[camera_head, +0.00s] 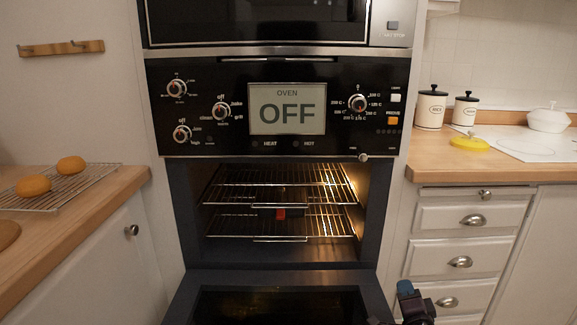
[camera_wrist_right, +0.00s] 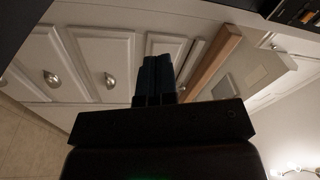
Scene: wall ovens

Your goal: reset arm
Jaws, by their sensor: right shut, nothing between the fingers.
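My right gripper (camera_head: 407,290) shows at the bottom of the head view, right of the lowered oven door (camera_head: 285,279). In the right wrist view its dark fingers (camera_wrist_right: 153,78) are together with nothing between them. It is in front of the white drawers, apart from the oven. My left gripper is in neither view. The wall oven (camera_head: 172,215) stands open and lit, with two wire racks inside. Its display (camera_head: 287,108) reads OFF. A small dark item with a red part (camera_head: 281,213) is in the oven, around the level between the racks.
On the left counter, two orange-brown round items (camera_head: 70,165) lie on a wire cooling rack (camera_head: 85,184). The right counter (camera_head: 435,165) holds two canisters, a yellow item (camera_head: 468,142) and a white pot (camera_head: 547,119). Drawers with cup handles (camera_head: 460,262) stand below.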

